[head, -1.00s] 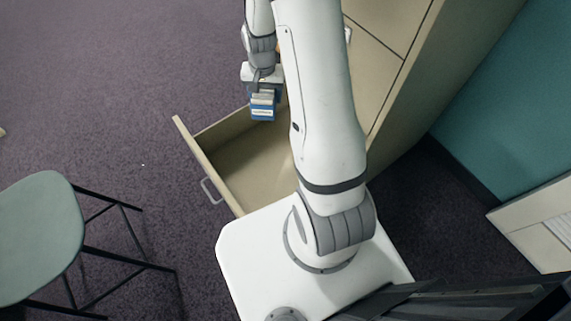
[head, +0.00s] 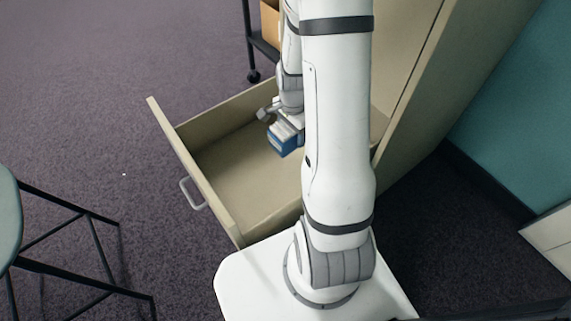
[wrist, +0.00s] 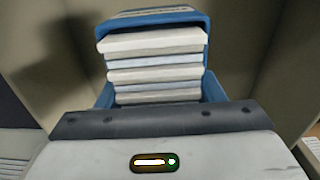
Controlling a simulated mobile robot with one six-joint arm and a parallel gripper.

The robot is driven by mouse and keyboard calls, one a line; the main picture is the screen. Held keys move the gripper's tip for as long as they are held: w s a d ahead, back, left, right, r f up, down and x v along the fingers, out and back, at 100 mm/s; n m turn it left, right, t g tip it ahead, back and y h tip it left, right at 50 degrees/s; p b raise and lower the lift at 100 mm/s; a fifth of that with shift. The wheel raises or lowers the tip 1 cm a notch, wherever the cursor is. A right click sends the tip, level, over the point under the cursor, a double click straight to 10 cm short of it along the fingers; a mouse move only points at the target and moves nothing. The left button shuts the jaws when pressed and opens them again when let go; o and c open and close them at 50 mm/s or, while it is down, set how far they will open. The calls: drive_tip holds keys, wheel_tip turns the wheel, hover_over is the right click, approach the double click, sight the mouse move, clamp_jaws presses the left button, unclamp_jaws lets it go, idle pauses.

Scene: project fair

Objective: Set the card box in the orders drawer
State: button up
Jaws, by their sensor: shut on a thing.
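The card box, a small blue box with several white and pale cards in it, is in my gripper (head: 284,118). The card box (head: 283,144) hangs over the open drawer in the head view, tilted. In the wrist view the card box (wrist: 206,65) fills the upper middle, with the card edges facing the camera. My gripper is shut on it; the fingertips are mostly hidden in both views. The open drawer (head: 195,177) is beige, with a grey handle on its front, and its visible floor is bare. Whether the box touches the drawer floor is hard to tell.
The beige cabinet (head: 440,95) rises to the right of the drawer. A green chair (head: 60,240) with black legs stands at the left. A black wheeled cart (head: 256,50) is behind the drawer.

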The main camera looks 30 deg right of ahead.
sight(292, 162)
drive_tip(key=shift+s+d+f+m+b, duration=0.15)
drive_tip(key=shift+f+b, duration=0.15)
drive_tip(key=shift+f, duration=0.25)
drive_tip(key=shift+s+f+m+b, duration=0.15)
drive_tip(key=shift+f+b, duration=0.1)
drive_tip(key=shift+f, duration=0.3)
wheel_tip(292, 162, down, 9)
drive_tip(key=b, duration=0.3)
drive_tip(key=shift+w+b, duration=0.15)
drive_tip(key=shift+b, duration=0.15)
drive_tip(key=shift+f, duration=0.2)
drive_tip(key=o, duration=1.2)
